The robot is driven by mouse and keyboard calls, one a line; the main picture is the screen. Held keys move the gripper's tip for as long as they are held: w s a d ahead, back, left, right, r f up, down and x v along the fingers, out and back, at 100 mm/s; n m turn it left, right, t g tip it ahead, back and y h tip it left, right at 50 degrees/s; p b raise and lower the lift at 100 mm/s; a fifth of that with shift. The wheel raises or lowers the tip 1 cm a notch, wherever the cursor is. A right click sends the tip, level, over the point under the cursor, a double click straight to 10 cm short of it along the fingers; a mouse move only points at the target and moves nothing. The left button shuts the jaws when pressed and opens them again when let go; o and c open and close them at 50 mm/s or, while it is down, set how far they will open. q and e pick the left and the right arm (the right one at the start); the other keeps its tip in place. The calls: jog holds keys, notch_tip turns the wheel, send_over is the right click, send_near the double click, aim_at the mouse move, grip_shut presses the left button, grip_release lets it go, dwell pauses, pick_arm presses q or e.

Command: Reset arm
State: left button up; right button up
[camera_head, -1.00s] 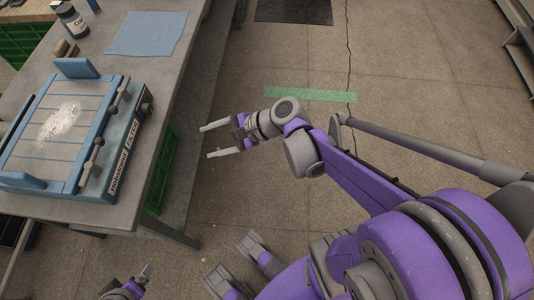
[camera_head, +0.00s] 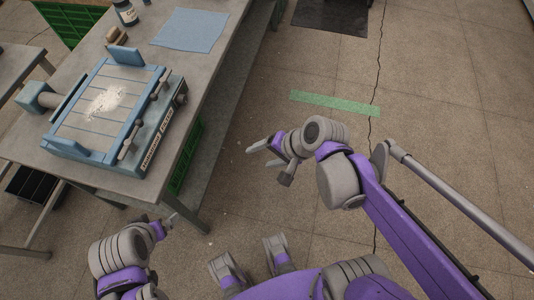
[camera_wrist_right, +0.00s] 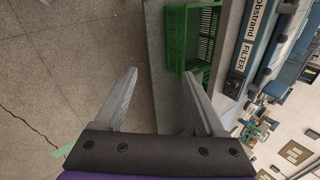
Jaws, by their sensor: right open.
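My right gripper (camera_head: 261,155) is open and empty over the floor, to the right of the workbench and clear of its edge. In the right wrist view its two fingers (camera_wrist_right: 160,74) are spread with nothing between them. My left gripper (camera_head: 168,221) shows small at the lower left, near the bench's front corner. I cannot tell whether its jaws are open or shut. My right arm comes in from the lower right, bent at the elbow.
A green crate (camera_wrist_right: 192,35) sits below. The floor (camera_head: 300,70) right of the bench is open.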

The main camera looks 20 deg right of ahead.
dwell(0.4)
jog(key=s+d+r+n+h+p, duration=0.4)
jog(key=r+n+h+p, duration=0.1)
jog(key=n, duration=0.4)
jog(key=shift+d+r+t+p, duration=0.35)
jog(key=shift+r+p, duration=0.5)
jog(key=shift+p, duration=0.4)
